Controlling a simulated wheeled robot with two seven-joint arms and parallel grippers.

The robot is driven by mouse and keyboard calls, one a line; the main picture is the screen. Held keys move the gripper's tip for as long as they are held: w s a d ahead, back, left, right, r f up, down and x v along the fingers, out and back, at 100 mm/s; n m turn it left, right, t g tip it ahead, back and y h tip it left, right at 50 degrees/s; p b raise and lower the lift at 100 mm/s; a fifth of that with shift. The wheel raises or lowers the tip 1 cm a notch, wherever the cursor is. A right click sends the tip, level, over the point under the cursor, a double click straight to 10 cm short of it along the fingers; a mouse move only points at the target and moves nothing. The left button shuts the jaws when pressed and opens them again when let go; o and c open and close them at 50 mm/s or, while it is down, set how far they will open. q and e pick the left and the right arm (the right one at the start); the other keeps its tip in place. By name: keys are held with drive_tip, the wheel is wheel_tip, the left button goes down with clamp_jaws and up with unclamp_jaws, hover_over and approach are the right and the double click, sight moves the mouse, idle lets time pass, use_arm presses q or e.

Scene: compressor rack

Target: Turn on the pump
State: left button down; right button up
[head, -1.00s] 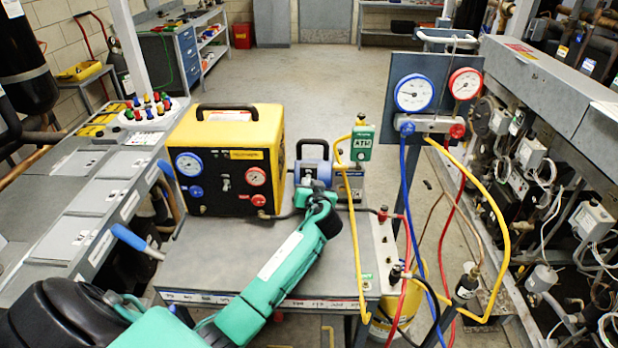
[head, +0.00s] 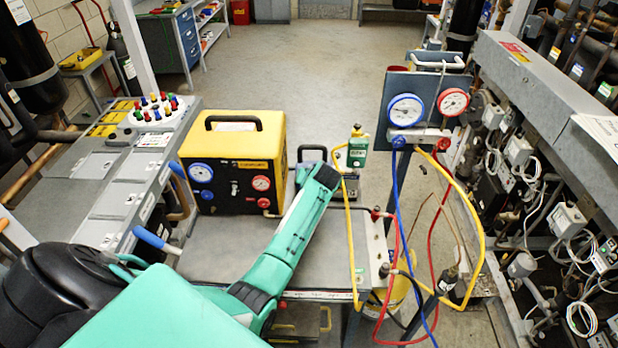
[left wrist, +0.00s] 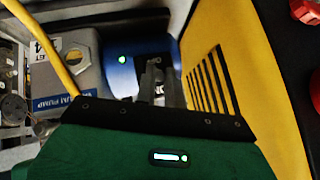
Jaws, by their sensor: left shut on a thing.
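The vacuum pump shows grey in the head view (head: 352,184), behind and beside my left arm. In the left wrist view its blue motor housing (left wrist: 118,72) carries a lit green light, and its grey body bears a partly cut "PUMP" label. My left gripper (left wrist: 158,78) reaches in at the blue housing, beside the yellow case. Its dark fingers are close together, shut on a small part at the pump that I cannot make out. My right gripper is not in view.
The yellow case (head: 233,140) with two gauges stands left of the pump on the grey cart (head: 325,250). A gauge manifold (head: 420,135) with blue, red and yellow hoses stands at the right. A yellow hose (left wrist: 30,45) runs beside the pump.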

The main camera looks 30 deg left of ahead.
use_arm(q)
drive_tip(key=shift+w, duration=0.1)
idle(0.4)
drive_tip(key=c, duration=1.5)
unclamp_jaws()
drive_tip(key=shift+d, duration=0.1)
drive_tip(key=shift+r, duration=0.1)
drive_tip(key=b+v, duration=0.3)
drive_tip(key=v, duration=1)
drive_tip(key=shift+d+r, duration=0.1)
drive_tip(key=shift+r, duration=0.25)
